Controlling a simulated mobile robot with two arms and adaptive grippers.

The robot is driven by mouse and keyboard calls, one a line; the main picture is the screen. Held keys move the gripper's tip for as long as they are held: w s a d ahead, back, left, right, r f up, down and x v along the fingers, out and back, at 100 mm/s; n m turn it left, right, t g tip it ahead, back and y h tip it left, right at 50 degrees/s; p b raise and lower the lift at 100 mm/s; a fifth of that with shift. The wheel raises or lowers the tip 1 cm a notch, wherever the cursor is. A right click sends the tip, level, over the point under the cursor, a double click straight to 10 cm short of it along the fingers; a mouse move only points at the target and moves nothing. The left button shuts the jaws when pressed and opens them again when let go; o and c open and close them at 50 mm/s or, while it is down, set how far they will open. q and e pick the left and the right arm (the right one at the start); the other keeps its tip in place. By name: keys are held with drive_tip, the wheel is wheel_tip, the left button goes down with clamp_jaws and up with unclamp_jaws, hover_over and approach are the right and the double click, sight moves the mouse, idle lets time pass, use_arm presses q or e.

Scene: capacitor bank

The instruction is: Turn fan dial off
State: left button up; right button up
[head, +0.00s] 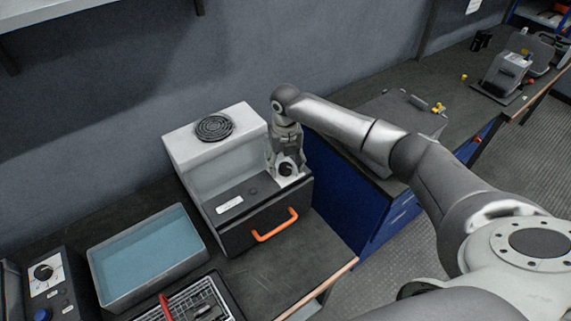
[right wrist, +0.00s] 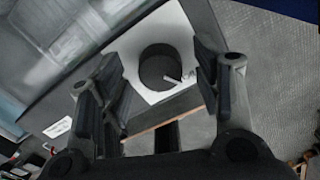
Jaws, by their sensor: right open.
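The fan dial (head: 286,169) is a black round knob on a white plate, at the right of the top of a grey-white fan unit (head: 183,157). The unit has a round black vent grille (head: 214,127) on its raised back. My right gripper (head: 284,163) points down over the dial. In the right wrist view, the dial (right wrist: 158,66) shows between the open fingers of the right gripper (right wrist: 165,92), with a white pointer mark toward its lower right. I cannot tell whether either finger touches it. My left gripper is not in view.
An orange handle (head: 275,225) is on the unit's front. A blue-bottomed tray (head: 148,256) and a control box with another black dial (head: 43,272) stand to the left. A wire basket (head: 190,300) lies in front. A blue cabinet (head: 345,205) is to the right.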

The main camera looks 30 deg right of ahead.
sight(286, 167)
wheel_tip(286, 167, up, 12)
drive_tip(key=shift+f, duration=0.2)
drive_tip(key=shift+f, duration=0.1)
idle(0.5)
